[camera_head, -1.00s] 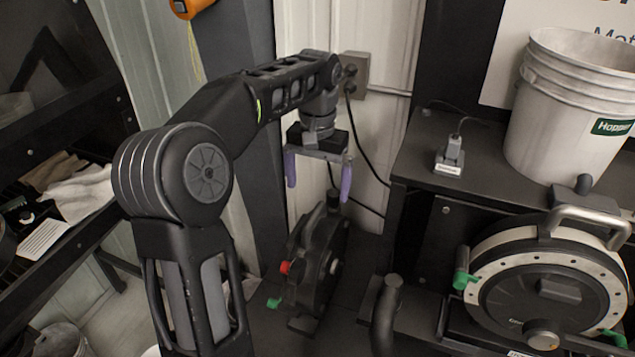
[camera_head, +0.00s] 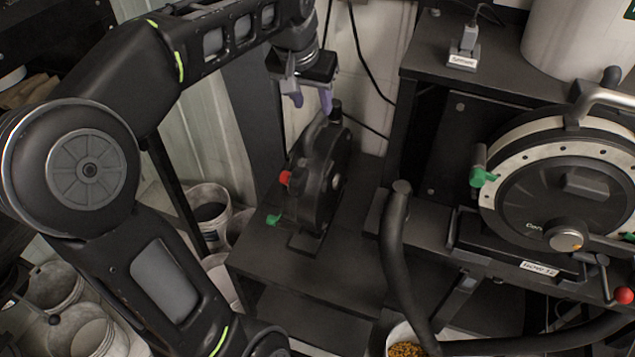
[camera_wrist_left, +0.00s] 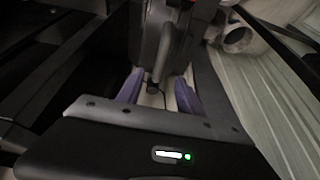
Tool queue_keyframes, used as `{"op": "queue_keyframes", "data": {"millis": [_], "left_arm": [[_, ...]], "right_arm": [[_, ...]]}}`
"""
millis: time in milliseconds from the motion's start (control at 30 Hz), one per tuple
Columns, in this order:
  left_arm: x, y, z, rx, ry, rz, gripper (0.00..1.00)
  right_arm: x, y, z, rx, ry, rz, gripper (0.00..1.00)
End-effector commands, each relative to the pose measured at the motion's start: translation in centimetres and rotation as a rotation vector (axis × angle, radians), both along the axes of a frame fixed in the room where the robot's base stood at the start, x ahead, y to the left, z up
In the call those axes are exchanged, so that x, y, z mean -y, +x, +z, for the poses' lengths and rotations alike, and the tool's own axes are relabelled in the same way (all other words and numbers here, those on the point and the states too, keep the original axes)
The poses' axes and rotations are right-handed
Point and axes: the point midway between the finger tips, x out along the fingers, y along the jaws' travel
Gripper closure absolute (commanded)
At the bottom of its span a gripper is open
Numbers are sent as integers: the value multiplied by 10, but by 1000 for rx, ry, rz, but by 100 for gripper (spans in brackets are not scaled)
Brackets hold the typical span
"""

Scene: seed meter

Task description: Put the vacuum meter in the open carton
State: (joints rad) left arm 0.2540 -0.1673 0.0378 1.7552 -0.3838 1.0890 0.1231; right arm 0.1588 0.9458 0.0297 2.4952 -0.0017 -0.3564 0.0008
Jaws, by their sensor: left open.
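The vacuum meter, taken to be the black round housing (camera_head: 318,185) with a red knob and a green lever, stands upright on a dark stand in the middle of the head view. My left gripper (camera_head: 311,100) is open, with purple fingers, just above the meter's top. In the left wrist view, the gripper (camera_wrist_left: 158,88) has its fingers apart, with the dark top of the meter (camera_wrist_left: 168,45) beyond and between them. I cannot tell whether they touch it. No open carton can be made out. My right gripper is not in view.
A second round meter (camera_head: 570,190) with a pale rim is mounted at the right. A black hose (camera_head: 393,260) rises between it and the stand (camera_head: 300,270). A white bucket (camera_head: 585,40) stands on the upper shelf. Several buckets (camera_head: 90,325) stand on the floor at lower left.

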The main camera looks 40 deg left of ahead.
Motion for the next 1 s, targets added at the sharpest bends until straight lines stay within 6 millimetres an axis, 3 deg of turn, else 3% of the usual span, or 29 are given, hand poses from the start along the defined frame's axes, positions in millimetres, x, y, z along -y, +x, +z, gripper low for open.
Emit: {"op": "queue_keyframes", "data": {"millis": [333,733,1000], "left_arm": [[-3,9,-23,-3,-1,0,57],[-3,12,-29,-3,-1,0,57],[-7,25,-65,-6,-1,0,57]], "right_arm": [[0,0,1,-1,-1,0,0],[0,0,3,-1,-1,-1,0],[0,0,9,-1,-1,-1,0]]}}
